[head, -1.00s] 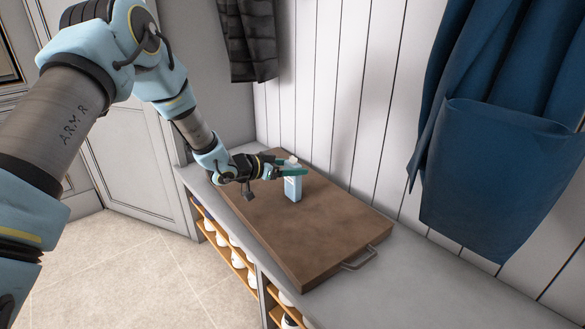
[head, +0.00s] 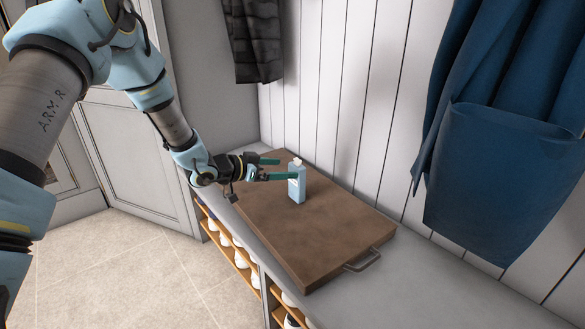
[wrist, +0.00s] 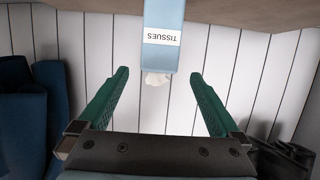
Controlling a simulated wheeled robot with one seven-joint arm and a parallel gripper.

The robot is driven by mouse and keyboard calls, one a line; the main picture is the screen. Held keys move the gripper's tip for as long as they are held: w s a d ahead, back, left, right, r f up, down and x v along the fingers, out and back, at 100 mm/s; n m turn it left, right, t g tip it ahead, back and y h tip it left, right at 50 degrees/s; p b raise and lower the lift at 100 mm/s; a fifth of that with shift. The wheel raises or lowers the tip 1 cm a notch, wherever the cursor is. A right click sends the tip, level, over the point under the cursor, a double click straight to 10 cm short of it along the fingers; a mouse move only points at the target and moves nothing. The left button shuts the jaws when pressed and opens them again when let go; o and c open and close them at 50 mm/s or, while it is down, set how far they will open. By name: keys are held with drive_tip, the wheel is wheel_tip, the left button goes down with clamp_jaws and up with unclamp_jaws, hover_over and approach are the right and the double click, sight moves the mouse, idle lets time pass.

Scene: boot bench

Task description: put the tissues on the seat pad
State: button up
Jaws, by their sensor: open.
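The tissues (head: 297,183) are a light blue box with a white tuft on top, standing upright on the brown seat pad (head: 330,231). In the wrist view the tissues (wrist: 162,38) show upside down with a white label, ahead of and between the fingers. My gripper (head: 281,168) is open, with its two green fingers pointing at the tissues from the left. In the wrist view my gripper (wrist: 160,95) has nothing between its fingertips. The tissues stand apart, just past the fingertips.
The seat pad lies on a grey bench (head: 400,290) and has a handle (head: 362,261) at its near end. Shoes sit on wooden shelves (head: 238,255) below. A blue garment (head: 490,170) hangs at right and a dark cloth (head: 252,40) at the back. Much of the pad is bare.

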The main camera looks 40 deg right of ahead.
drive_tip(key=v, duration=0.6)
drive_tip(key=w+a+r+n+t+y, duration=0.2)
drive_tip(key=w+a+n+t+y, duration=0.4)
drive_tip(key=w+a, duration=0.75)
drive_tip(key=a+r+n+t+y, duration=0.2)
drive_tip(key=a+n+y, duration=0.2)
drive_tip(key=a, duration=1.2)
drive_tip(key=s+a+r+n+g+y, duration=0.2)
drive_tip(key=s+a+n, duration=0.6)
drive_tip(key=s+a, duration=0.8)
drive_tip(key=a+g+y, duration=0.1)
drive_tip(key=a+g, duration=0.1)
drive_tip(key=a, duration=0.1)
drive_tip(key=shift+s+y, duration=0.15)
drive_tip(key=shift+y, duration=0.25)
